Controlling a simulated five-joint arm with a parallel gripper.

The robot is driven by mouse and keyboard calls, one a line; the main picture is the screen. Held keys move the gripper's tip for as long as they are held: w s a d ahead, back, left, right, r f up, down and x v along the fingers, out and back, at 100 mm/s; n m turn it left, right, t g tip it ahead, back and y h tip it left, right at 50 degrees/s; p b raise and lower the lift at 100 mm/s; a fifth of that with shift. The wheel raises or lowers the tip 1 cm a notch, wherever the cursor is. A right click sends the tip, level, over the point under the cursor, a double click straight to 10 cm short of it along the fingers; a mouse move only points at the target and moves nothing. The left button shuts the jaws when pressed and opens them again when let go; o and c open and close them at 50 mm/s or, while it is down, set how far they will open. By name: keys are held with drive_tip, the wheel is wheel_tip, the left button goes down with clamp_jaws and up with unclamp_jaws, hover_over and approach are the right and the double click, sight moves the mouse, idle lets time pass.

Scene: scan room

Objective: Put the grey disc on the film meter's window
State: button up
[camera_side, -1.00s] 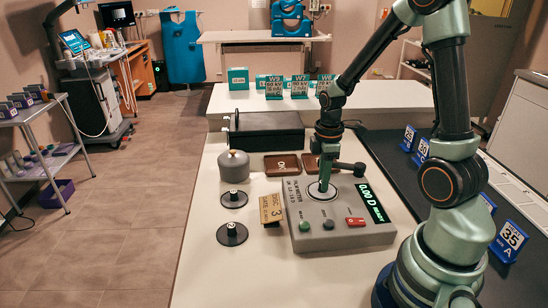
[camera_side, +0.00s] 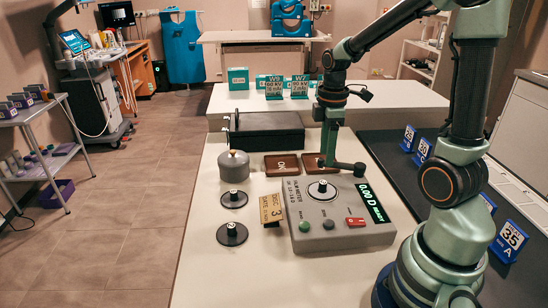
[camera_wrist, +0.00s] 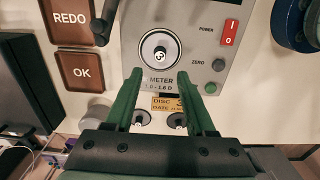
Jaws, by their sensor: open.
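The grey disc (camera_side: 322,187) with its small knob lies on the round, white-ringed window of the film meter (camera_side: 340,240). The wrist view shows it too (camera_wrist: 160,54), seemingly inside the white ring; the knob's mark is hard to read. My gripper (camera_side: 326,160) is above and behind the disc, apart from it. In the wrist view my gripper (camera_wrist: 156,74) is open and empty, its two green fingers spread just below the disc.
Two black knobbed discs (camera_side: 233,201) (camera_side: 231,236) lie left of the meter, with a tan disc card (camera_side: 272,209) between. A grey canister (camera_side: 233,168), black box (camera_side: 267,124) and two brown trays (camera_side: 281,174) (camera_side: 309,171) stand behind. The meter's dark arm (camera_side: 345,165) extends behind the window.

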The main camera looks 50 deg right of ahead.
drive_tip(key=s+a+r+m+t, duration=0.1)
drive_tip(key=a+r+m+t, duration=0.1)
drive_tip(key=a+r+m, duration=0.2)
drive_tip(key=s+a+r+m+t, duration=0.1)
drive_tip(key=a+r+m+t, duration=0.2)
drive_tip(key=a, duration=0.7)
wheel_tip(320, 180, up, 3)
drive_tip(key=shift+s+a+f+m+t, duration=0.15)
drive_tip(key=shift+s+m+t, duration=0.15)
drive_tip(key=shift+m, duration=0.7)
